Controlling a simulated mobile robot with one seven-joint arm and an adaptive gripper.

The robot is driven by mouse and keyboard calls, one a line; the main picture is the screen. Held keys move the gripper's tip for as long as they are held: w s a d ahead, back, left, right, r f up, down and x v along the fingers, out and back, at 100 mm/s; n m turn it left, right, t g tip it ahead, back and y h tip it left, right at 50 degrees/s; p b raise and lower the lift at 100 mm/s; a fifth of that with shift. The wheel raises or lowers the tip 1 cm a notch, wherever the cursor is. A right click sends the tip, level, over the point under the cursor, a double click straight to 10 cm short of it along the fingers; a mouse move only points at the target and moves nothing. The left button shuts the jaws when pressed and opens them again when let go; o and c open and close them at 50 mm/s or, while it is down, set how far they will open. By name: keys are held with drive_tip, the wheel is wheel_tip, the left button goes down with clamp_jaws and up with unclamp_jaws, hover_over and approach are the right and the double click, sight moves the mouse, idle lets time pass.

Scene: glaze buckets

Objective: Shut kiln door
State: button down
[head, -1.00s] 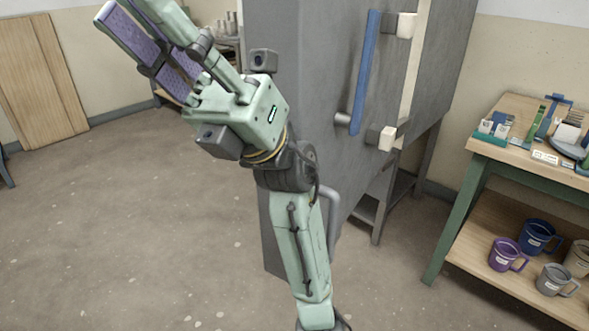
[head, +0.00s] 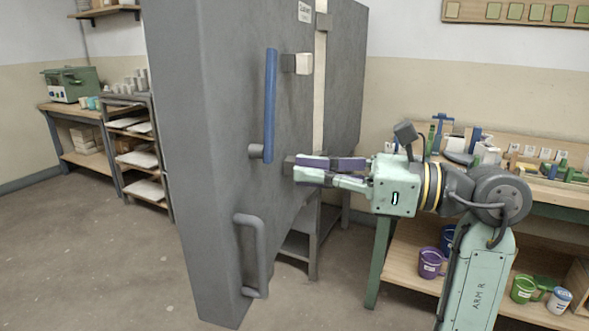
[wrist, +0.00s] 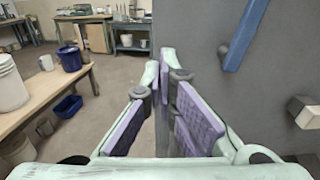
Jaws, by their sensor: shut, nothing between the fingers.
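The kiln door (head: 228,180) is a tall grey slab in the head view, with a long blue handle (head: 270,105) and a grey bar handle (head: 250,255) below. A pale strip (head: 320,85) shows between the door side and the grey kiln body (head: 345,75); I cannot tell how far the door stands open. My gripper (head: 298,170) is shut and empty, level, pointing left across the grey face near the blue handle's lower end. Contact cannot be told. In the wrist view the purple-padded fingers (wrist: 162,75) lie left of the grey face and blue handle (wrist: 245,35).
A bench (head: 560,190) with tools stands at right, mugs on its lower shelf. A rack (head: 138,145) and a table with a green machine (head: 75,85) stand at left. The wrist view shows a table with buckets (wrist: 25,110) at left. Floor left of the kiln is clear.

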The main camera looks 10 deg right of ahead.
drive_tip(key=p, duration=0.2)
approach(219, 162)
drive_tip(key=x, duration=0.5)
drive_tip(key=shift+a+r, duration=0.1)
drive_tip(key=shift+a, duration=0.15)
drive_tip(key=shift+x, duration=0.75)
drive_tip(key=shift+w+a, duration=0.1)
